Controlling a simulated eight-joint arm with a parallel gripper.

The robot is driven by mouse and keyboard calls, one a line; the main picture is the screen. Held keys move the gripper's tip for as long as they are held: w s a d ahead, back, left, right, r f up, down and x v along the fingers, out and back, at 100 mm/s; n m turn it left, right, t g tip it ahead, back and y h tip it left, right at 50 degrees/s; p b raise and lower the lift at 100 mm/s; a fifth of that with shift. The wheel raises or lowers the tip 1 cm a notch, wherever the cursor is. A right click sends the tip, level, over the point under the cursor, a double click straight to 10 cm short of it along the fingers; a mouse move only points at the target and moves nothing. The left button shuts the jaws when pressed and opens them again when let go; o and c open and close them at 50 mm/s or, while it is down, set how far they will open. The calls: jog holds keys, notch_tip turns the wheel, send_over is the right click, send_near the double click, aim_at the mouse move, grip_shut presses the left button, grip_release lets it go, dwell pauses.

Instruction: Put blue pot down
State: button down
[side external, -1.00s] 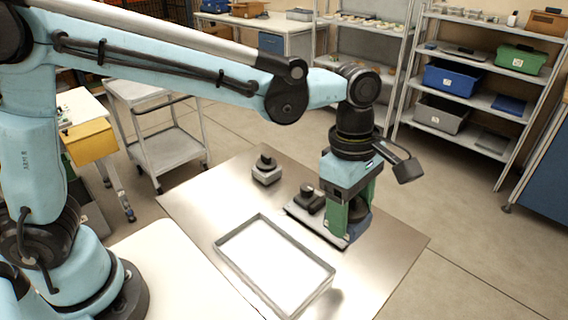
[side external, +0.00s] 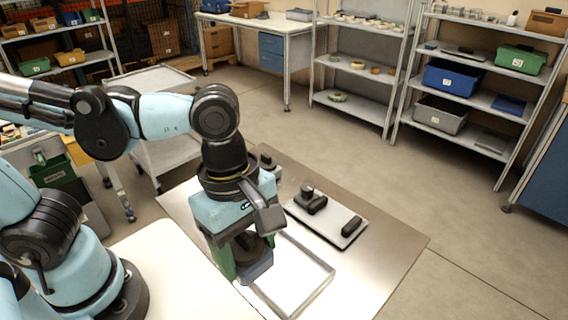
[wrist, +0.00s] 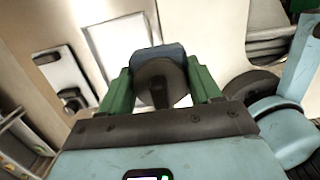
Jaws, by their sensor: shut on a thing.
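The blue pot (side external: 258,272) is held between the green fingers of my gripper (side external: 247,258), which is shut on it. In the wrist view the pot (wrist: 166,52) shows its blue side and dark round top between the two fingers. In the side view it hangs in front of the left part of the shallow white tray (side external: 328,284) and hides some of it. The pot's underside and its height above the surface cannot be told.
A pale plate (side external: 330,225) with dark objects lies behind the tray on the steel tabletop (side external: 395,250). A small dark-knobbed object (side external: 266,162) stands partly hidden behind my wrist. The tabletop's right side is clear. A cream surface (side external: 165,265) lies at left.

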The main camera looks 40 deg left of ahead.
jog(key=shift+s+a+f, duration=0.15)
jog(key=w+a+f, duration=0.4)
jog(key=w+a, duration=0.1)
jog(key=w+a+f, duration=0.2)
jog(key=w+f, duration=0.1)
jog(key=shift+w+a, duration=0.25)
jog(key=shift+a, duration=0.1)
jog(key=shift+f, duration=1.95)
jog(key=shift+f, duration=0.15)
jog(key=shift+c, duration=1)
grip_release()
